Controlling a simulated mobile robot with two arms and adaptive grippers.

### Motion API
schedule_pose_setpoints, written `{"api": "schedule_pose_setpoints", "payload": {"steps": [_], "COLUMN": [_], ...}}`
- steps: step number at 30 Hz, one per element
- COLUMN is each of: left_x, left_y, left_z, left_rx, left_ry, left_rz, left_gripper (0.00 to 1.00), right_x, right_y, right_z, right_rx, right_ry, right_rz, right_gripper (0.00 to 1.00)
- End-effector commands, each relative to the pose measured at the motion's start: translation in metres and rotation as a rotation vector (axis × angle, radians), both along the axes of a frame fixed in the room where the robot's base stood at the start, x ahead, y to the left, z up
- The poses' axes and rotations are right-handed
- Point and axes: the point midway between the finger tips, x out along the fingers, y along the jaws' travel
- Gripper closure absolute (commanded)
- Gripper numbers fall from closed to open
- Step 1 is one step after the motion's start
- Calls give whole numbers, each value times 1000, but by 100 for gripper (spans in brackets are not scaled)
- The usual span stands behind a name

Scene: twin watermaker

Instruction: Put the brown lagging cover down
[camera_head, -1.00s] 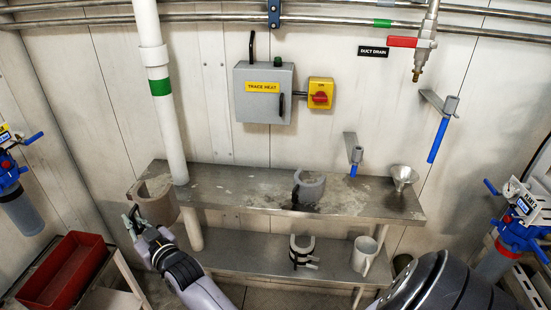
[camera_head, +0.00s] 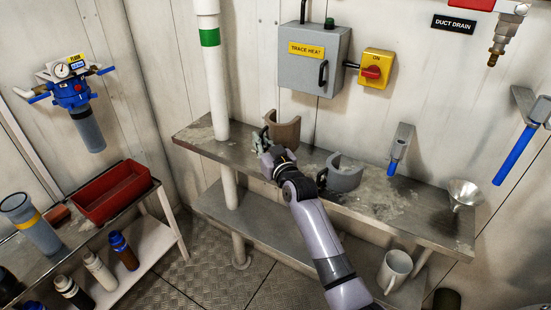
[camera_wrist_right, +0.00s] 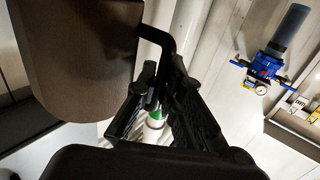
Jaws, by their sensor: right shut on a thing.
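The brown lagging cover (camera_head: 285,133), a C-shaped piece, shows at the upper shelf's back edge, right of the white pipe (camera_head: 218,80). I cannot tell whether it touches the shelf. My right gripper (camera_head: 262,142) is at its left side, shut on it. In the right wrist view the brown cover (camera_wrist_right: 75,60) fills the upper left, and its black bent handle (camera_wrist_right: 157,36) runs to my right gripper's fingers (camera_wrist_right: 158,80). The fingers hide the handle's end. My left gripper is not in view.
The metal upper shelf (camera_head: 400,208) holds a grey C-shaped cover (camera_head: 345,180) near my forearm and a funnel (camera_head: 464,194) at the right. Bare shelf lies between them. A red tray (camera_head: 110,192) stands at left.

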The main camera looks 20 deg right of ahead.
Motion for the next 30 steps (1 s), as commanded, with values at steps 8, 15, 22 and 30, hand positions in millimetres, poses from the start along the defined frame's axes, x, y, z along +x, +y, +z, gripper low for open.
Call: {"api": "schedule_pose_setpoints", "payload": {"steps": [8,15,22,30], "left_x": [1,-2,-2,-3], "left_y": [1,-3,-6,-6], "left_z": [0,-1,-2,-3], "left_rx": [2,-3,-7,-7], "left_ry": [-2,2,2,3], "left_rz": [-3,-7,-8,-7], "left_gripper": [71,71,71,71], "right_x": [0,0,0,0], "right_y": [-1,-1,-1,-1], "right_z": [-32,-49,-51,-54], "right_rx": [-3,-2,-2,0], "right_ry": [-1,-6,-6,-2], "right_rz": [-2,-2,-2,-2], "right_gripper": [100,100,100,79]}}
